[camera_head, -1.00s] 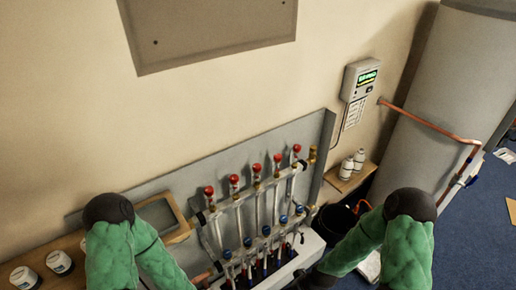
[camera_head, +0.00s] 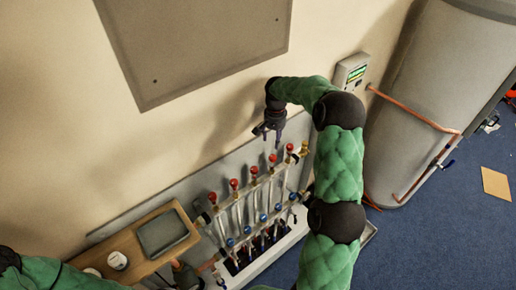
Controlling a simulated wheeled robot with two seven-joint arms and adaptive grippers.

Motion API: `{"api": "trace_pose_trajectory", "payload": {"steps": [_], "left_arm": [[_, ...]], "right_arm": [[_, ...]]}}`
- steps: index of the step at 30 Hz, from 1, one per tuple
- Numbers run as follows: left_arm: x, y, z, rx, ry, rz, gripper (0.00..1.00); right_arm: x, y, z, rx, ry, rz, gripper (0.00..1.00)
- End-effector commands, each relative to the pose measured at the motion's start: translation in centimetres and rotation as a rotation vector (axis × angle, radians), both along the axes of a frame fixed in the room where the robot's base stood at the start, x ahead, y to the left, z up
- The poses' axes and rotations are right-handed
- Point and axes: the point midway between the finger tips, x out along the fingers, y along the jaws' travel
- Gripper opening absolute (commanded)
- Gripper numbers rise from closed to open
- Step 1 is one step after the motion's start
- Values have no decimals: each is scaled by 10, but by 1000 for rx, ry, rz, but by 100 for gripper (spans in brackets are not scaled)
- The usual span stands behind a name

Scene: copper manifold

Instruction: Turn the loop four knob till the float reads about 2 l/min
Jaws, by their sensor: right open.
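The manifold (camera_head: 226,208) stands against a grey back panel, with a row of red-topped knobs along its upper bar and blue caps along its lower bar. The fourth red knob from the left (camera_head: 272,158) is just below my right gripper (camera_head: 269,136). That gripper is open and empty, fingers pointing down, apart from the knobs as far as I can tell. The loop numbers and float readings are too small to read. My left gripper (camera_head: 190,276) is low at the bottom edge, left of the manifold's base, and its jaws are unclear.
A wooden shelf (camera_head: 118,242) with a grey tray (camera_head: 163,232) and a white tub (camera_head: 117,260) is left of the manifold. A wall controller (camera_head: 350,70) and a big grey cylinder (camera_head: 435,90) with copper pipe stand at right. Blue floor (camera_head: 430,235) is open at lower right.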

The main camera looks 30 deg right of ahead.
Motion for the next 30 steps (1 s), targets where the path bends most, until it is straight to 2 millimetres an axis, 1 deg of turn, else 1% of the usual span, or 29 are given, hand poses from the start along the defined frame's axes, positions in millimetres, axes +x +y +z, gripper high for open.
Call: {"api": "trace_pose_trajectory", "payload": {"steps": [5, 12, 18, 24, 30], "left_arm": [[0, 0, 0, 0, 1, 0, 0], [0, 0, 2, 0, 1, 0, 0], [0, 0, 4, 0, 0, 0, 0], [0, 0, 5, 0, 0, 0, 0], [0, 0, 5, 0, 0, 0, 0]], "right_arm": [[-1, 0, -20, 2, 6, 0, 56], [-1, 1, -62, 3, 6, 2, 56], [-1, 1, -91, 2, 3, 2, 56], [-1, 1, -106, 3, 1, 1, 56], [-1, 1, -108, 2, 1, 2, 56]]}}
